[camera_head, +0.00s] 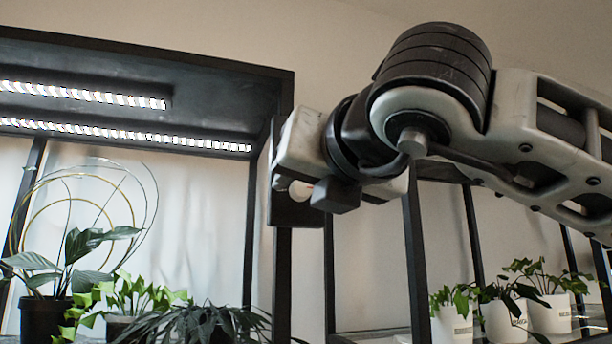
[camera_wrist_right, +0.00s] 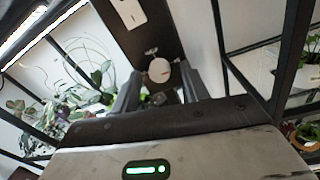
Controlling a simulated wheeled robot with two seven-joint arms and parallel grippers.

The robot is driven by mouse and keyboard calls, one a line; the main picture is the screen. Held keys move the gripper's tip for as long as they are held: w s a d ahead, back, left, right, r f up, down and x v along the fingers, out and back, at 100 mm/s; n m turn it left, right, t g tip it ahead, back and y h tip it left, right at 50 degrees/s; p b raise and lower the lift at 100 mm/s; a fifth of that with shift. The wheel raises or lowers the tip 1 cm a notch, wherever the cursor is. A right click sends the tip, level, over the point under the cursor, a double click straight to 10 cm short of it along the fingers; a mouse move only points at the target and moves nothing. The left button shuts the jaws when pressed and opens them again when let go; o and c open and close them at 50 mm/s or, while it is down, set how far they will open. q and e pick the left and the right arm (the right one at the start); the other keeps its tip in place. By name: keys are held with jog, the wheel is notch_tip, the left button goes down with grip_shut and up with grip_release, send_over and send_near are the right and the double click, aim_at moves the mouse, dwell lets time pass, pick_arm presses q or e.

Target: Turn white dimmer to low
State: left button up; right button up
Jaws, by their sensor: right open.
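The white dimmer (camera_wrist_right: 159,70) is a small round knob on a dark panel (camera_wrist_right: 158,38), seen in the right wrist view between my right gripper's fingers. In the head view a small pale round part, apparently the same knob (camera_head: 299,190), shows beside the dark post under my right wrist. My right gripper (camera_wrist_right: 162,75) is open, its dark fingers one on each side of the knob. I cannot tell whether they touch it. In the head view my wrist hides most of the panel and the fingers. The knob's setting cannot be read. My left gripper is out of view.
Bright light strips (camera_head: 125,135) glow under the dark shelf top at left. Below are potted plants and thin hoops around one plant (camera_head: 48,285). White pots with plants (camera_head: 505,318) stand at lower right. Dark frame posts (camera_head: 283,285) rise close to my wrist.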

grip_shut()
jog(key=shift+s, duration=0.1)
